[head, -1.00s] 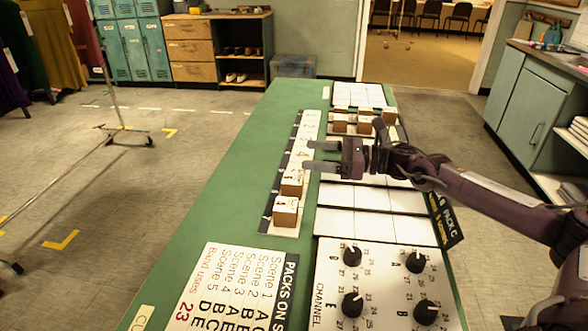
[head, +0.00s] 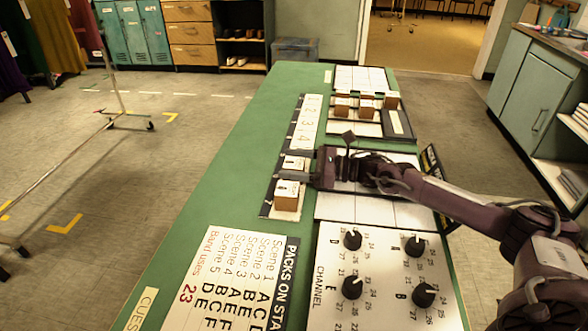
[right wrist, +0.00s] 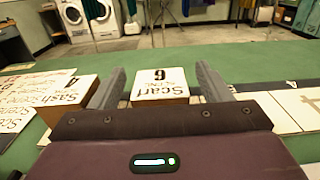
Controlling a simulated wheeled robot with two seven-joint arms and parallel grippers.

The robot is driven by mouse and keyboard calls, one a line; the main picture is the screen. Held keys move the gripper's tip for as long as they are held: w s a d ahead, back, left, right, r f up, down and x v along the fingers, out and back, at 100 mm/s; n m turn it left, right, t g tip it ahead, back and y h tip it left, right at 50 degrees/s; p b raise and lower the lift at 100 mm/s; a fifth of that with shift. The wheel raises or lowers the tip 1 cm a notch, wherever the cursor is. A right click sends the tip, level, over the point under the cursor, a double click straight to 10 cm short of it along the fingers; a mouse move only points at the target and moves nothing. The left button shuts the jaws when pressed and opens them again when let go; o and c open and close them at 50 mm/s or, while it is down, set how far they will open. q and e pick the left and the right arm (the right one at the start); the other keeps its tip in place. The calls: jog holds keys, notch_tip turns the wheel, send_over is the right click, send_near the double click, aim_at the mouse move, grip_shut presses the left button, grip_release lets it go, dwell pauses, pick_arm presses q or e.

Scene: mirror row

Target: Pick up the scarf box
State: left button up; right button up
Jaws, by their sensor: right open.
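The scarf box (head: 293,163), a small cardboard box with a white top, stands on the numbered strip (head: 304,128) on the green table. In the right wrist view the scarf box (right wrist: 160,84) reads "Scarf" and "6" and lies between the fingers. My right gripper (head: 281,164) is open, reaching in from the right with a finger on either side of the box. A gap shows between each finger and the box in the wrist view. My left gripper is not in view.
A sash box (head: 286,196) stands close on the near side of the scarf box; it also shows in the wrist view (right wrist: 68,92). Several boxes (head: 366,104) stand farther back on the table. A knob panel (head: 384,270) and a scene list card (head: 232,280) lie nearer.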

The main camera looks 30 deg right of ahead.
jog(key=shift+x, duration=0.95)
jog(key=c, duration=1)
jog(key=shift+c, duration=0.5)
jog(key=shift+r, duration=0.15)
